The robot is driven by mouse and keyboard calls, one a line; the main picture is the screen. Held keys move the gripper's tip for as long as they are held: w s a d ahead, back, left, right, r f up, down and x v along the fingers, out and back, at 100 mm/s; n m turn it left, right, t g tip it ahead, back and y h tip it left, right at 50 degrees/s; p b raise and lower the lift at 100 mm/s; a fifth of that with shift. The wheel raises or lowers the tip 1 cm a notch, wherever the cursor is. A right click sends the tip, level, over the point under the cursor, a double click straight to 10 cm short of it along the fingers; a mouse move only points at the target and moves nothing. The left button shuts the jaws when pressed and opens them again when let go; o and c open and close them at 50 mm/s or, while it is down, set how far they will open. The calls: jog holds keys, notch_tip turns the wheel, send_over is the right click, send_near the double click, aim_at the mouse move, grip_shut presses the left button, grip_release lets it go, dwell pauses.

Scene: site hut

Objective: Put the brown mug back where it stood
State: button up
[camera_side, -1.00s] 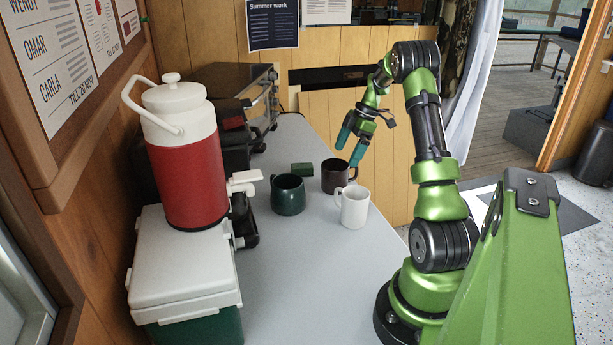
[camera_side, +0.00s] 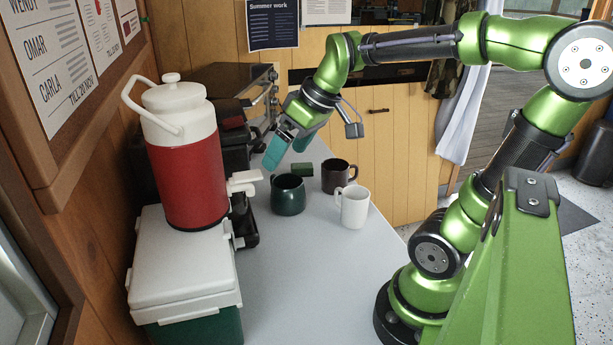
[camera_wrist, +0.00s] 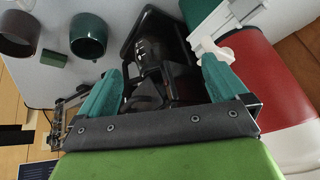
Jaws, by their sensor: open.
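The brown mug (camera_side: 337,178) stands upright on the grey table, behind the white mug (camera_side: 354,208) and to the right of the green mug (camera_side: 288,196). In the wrist view the brown mug (camera_wrist: 18,36) shows at the upper left edge, with the green mug (camera_wrist: 88,36) beside it. My gripper (camera_side: 284,156) is open and empty, in the air to the left of the brown mug and behind the green mug. In the wrist view its teal fingers (camera_wrist: 162,66) are spread apart, with a black object (camera_wrist: 152,48) beyond them and no mug between them.
A small green block (camera_side: 302,169) lies between the brown and green mugs. A red and white drinks cooler (camera_side: 187,170) stands on a white-lidded box (camera_side: 185,262) at the left. An oven-like appliance (camera_side: 235,85) stands at the back. The table front (camera_side: 300,290) is clear.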

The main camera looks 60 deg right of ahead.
jog(key=s+a+f+m+t, duration=0.1)
jog(key=s+a+m, duration=0.2)
jog(key=s+a, duration=0.3)
jog(key=shift+s+a+f+m+t+y, duration=0.2)
jog(key=shift+a+f+m+t+y, duration=0.15)
jog(key=shift+a, duration=0.45)
